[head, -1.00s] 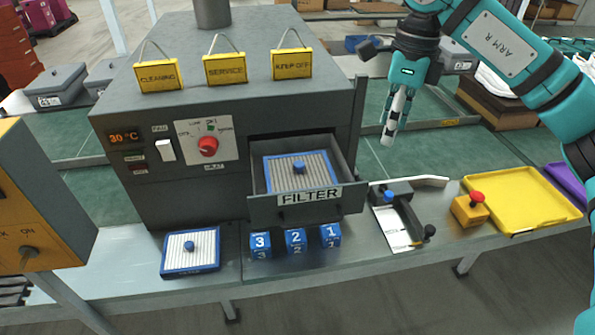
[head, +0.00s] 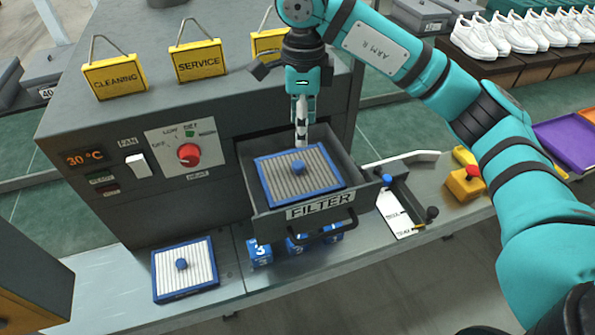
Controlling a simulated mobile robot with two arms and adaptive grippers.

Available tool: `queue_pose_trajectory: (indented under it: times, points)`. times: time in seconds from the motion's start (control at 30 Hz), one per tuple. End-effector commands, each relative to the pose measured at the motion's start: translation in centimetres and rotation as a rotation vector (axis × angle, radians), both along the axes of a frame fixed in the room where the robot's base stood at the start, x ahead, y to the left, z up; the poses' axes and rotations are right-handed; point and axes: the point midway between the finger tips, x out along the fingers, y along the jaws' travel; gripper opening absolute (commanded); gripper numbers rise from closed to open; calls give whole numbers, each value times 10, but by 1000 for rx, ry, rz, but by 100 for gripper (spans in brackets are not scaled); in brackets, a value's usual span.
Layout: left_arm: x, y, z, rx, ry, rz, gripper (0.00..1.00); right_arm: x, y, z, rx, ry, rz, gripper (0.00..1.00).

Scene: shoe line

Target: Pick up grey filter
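The grey filter (head: 320,180), a pleated grey panel with a blue frame and a blue knob (head: 298,167), lies in the open drawer (head: 262,227) labelled FILTER. My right gripper (head: 301,142) points down over the rear of the drawer. Its tips appear just behind the knob in the picture, and no contact with the knob shows. Its fingers overlap in this view, so I cannot tell their opening. A second, whiter filter (head: 200,266) with a blue frame and knob lies on the metal bench at the front left. My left gripper is not in view.
The grey machine (head: 95,195) stands behind the drawer, with yellow signs (head: 198,60) on top. Numbered blue blocks (head: 260,252) sit partly hidden below the drawer front. A yellow box with a red button (head: 465,182) stands to the right.

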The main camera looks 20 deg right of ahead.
Motion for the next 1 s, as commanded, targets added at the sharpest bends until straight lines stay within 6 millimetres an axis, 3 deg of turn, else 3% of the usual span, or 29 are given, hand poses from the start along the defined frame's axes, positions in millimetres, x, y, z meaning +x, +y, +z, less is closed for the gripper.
queue_pose_trajectory:
  times: [0.2, 0.47, 0.6, 0.73, 1.0]
  points:
    - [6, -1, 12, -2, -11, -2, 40, 0, 0, -36, 0, 2, 0, 53]
    - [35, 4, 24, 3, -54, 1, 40, -1, 3, -55, -1, 4, 1, 53]
    - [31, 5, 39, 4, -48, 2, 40, -3, 7, -75, 0, 5, 2, 53]
    - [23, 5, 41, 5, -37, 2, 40, -2, 7, -93, 0, 2, 0, 53]
    - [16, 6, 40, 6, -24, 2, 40, -1, 7, -100, 0, 0, 0, 53]
